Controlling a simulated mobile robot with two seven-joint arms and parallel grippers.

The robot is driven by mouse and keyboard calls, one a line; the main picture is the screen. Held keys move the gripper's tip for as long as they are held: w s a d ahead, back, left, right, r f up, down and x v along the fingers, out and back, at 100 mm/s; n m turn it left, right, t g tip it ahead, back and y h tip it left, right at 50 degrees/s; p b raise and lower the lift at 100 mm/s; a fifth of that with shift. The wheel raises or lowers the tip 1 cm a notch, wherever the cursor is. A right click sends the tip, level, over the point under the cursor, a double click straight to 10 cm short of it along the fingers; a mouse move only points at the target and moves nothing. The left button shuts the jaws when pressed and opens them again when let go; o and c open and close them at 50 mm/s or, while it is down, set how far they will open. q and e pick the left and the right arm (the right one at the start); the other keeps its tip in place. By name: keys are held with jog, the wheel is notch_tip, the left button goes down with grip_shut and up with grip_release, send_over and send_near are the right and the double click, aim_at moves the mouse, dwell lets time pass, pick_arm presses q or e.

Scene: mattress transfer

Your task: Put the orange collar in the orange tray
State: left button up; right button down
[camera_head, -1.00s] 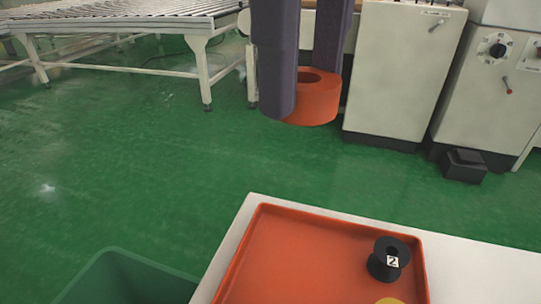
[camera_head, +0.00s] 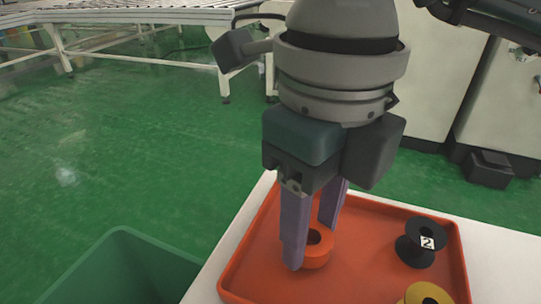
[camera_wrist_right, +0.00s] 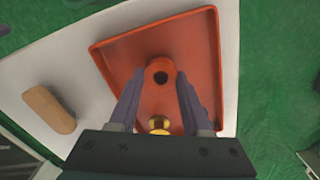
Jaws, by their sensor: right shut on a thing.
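The orange collar (camera_head: 318,247) is a short ring with a dark hole, held between the fingers of my right gripper (camera_head: 313,240). It is over the left part of the orange tray (camera_head: 262,270), low and close to the tray floor; I cannot tell if it touches. In the right wrist view the collar (camera_wrist_right: 159,72) shows between the fingertips of the right gripper (camera_wrist_right: 158,95), with the orange tray (camera_wrist_right: 196,40) around and below it. My left gripper is not in view.
A black spool marked 2 (camera_head: 421,243) stands in the tray, with a yellow spool (camera_head: 427,294) near the front. The tray lies on a white table (camera_head: 505,262). A green bin (camera_head: 125,265) is at the left. A tan block (camera_wrist_right: 49,109) lies on the table in the wrist view.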

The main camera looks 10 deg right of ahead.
jog(key=shift+f, duration=0.15)
jog(key=shift+f, duration=0.15)
jog(key=shift+c, duration=1.8)
grip_release()
jog(key=shift+r, duration=0.4)
notch_tip(320, 180, up, 12)
jog(key=p, duration=0.2)
jog(key=shift+f+p, duration=0.2)
jog(key=shift+p, duration=0.1)
